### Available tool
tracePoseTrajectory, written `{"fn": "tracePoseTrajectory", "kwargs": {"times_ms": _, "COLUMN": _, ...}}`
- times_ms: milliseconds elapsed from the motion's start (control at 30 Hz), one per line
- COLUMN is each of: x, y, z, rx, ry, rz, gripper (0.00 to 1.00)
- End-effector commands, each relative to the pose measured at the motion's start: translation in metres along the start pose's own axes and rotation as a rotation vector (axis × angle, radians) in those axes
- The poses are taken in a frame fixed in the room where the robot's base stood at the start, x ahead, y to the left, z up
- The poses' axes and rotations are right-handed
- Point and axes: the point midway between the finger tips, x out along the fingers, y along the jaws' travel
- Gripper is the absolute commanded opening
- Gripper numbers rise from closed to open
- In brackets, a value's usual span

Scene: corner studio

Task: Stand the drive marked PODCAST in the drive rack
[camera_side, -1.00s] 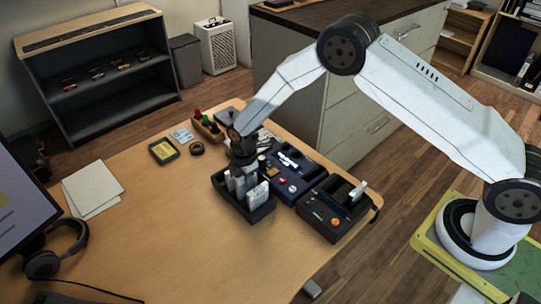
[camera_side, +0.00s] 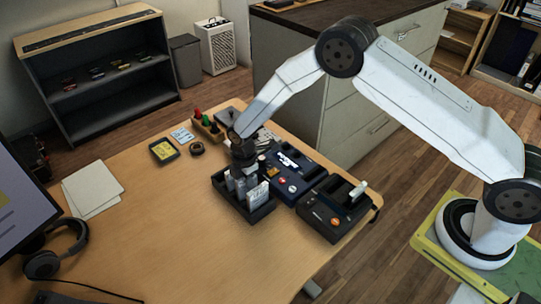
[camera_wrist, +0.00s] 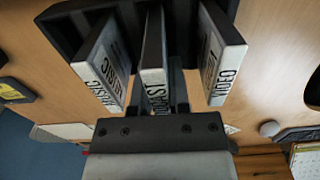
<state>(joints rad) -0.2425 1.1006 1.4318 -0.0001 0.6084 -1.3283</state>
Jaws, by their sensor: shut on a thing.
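The black drive rack (camera_side: 262,214) stands on the desk with pale-edged drives upright in it. In the wrist view, the drive marked PODCAST (camera_wrist: 153,50) is in the middle, between my fingers. My gripper (camera_wrist: 158,95) is shut on it. In the side view, my gripper (camera_side: 243,168) points down over the rack, and the PODCAST drive is mostly hidden there. The drive marked VIDEO (camera_wrist: 220,60) stands to the right. Another drive (camera_wrist: 103,65), its label only partly legible, stands to the left. I cannot tell whether the PODCAST drive touches the rack's floor.
Beside the rack are a dark blue device (camera_side: 290,178) and a black device (camera_side: 333,210) with an orange button. A yellow-labelled item (camera_side: 163,151), a dark ring (camera_side: 197,149) and papers (camera_side: 91,188) lie farther left.

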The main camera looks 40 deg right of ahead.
Motion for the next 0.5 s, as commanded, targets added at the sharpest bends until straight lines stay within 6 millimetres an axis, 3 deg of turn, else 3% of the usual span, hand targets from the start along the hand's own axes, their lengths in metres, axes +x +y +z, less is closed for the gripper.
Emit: {"fn": "tracePoseTrajectory", "kwargs": {"times_ms": 500, "x": 0.0052, "y": 0.0006, "z": -0.0001, "rx": 0.000, "ry": 0.000, "rz": 0.001, "gripper": 0.00}}
